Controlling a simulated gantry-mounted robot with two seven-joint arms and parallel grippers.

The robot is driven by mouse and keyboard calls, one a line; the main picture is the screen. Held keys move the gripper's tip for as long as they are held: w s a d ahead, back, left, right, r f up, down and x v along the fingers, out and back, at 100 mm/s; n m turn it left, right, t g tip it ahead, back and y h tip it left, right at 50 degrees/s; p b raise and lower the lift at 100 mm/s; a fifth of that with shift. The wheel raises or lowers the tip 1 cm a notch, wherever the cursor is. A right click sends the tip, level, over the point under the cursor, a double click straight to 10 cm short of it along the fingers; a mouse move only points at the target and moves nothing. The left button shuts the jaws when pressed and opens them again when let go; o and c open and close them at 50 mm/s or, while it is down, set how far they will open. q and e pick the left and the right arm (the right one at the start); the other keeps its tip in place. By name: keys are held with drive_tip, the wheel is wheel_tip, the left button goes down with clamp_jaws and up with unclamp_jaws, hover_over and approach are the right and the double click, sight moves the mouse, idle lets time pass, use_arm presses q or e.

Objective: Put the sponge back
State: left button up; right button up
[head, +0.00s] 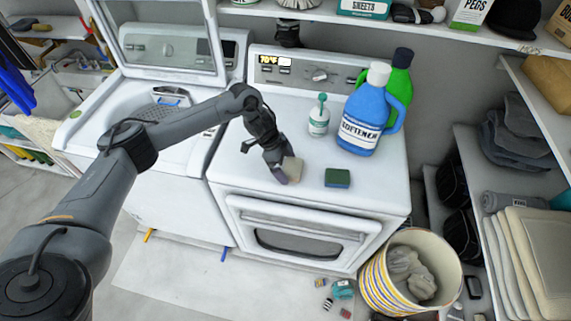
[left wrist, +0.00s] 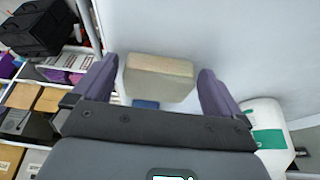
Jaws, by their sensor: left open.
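A pale beige block (head: 293,168), which may be a sponge, is at my left gripper (head: 283,171) above the front of the white dryer top (head: 235,160). In the left wrist view the beige block (left wrist: 160,78) sits between the two purple fingers of my left gripper (left wrist: 157,72). The fingers are open, with a gap on both sides of it. A green, dark-sided sponge-like block (head: 337,178) lies flat on the dryer top, just right of the gripper and apart from it. I cannot tell whether the beige block touches the dryer. My right gripper is not seen.
A blue softener jug (head: 364,115), a green jug (head: 402,70) and a small white bottle (head: 318,118) stand behind on the dryer. A washer (head: 100,100) with its lid up is at left. A striped basket (head: 385,285) stands front right. The dryer's front right top is clear.

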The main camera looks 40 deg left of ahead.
use_arm(q)
drive_tip(key=shift+r, duration=0.15)
drive_tip(key=v, duration=1.1)
drive_tip(key=d+f+m, duration=0.1)
drive_tip(key=d+f, duration=0.1)
drive_tip(key=d, duration=0.3)
drive_tip(key=w+d+f+m+t, duration=0.1)
drive_tip(key=d+f, duration=0.2)
drive_tip(key=d, duration=0.2)
drive_tip(key=d+f+m, duration=0.1)
drive_tip(key=d+f, duration=0.1)
drive_tip(key=d, duration=0.3)
drive_tip(key=shift+w+d+f+t+h, duration=0.3)
drive_tip(key=shift+d+f+t+h, duration=0.05)
drive_tip(key=shift+t+h, duration=0.05)
drive_tip(key=s+d+f+n+t+h, duration=0.1)
drive_tip(key=s+d+t, duration=0.1)
drive_tip(key=d, duration=0.5)
drive_tip(key=s+d+f+t, duration=0.1)
drive_tip(key=s+d+t, duration=0.15)
drive_tip(key=d, duration=0.45)
drive_tip(key=s+a+f+n+g+y, duration=0.1)
drive_tip(key=s+a+n, duration=0.4)
drive_tip(key=s, duration=0.6)
drive_tip(key=s+a+f+n+g+y, duration=0.2)
drive_tip(key=s+a+n+g+y, duration=0.2)
drive_tip(key=s, duration=0.7)
drive_tip(key=a+n, duration=0.2)
drive_tip(key=shift+n, duration=0.4)
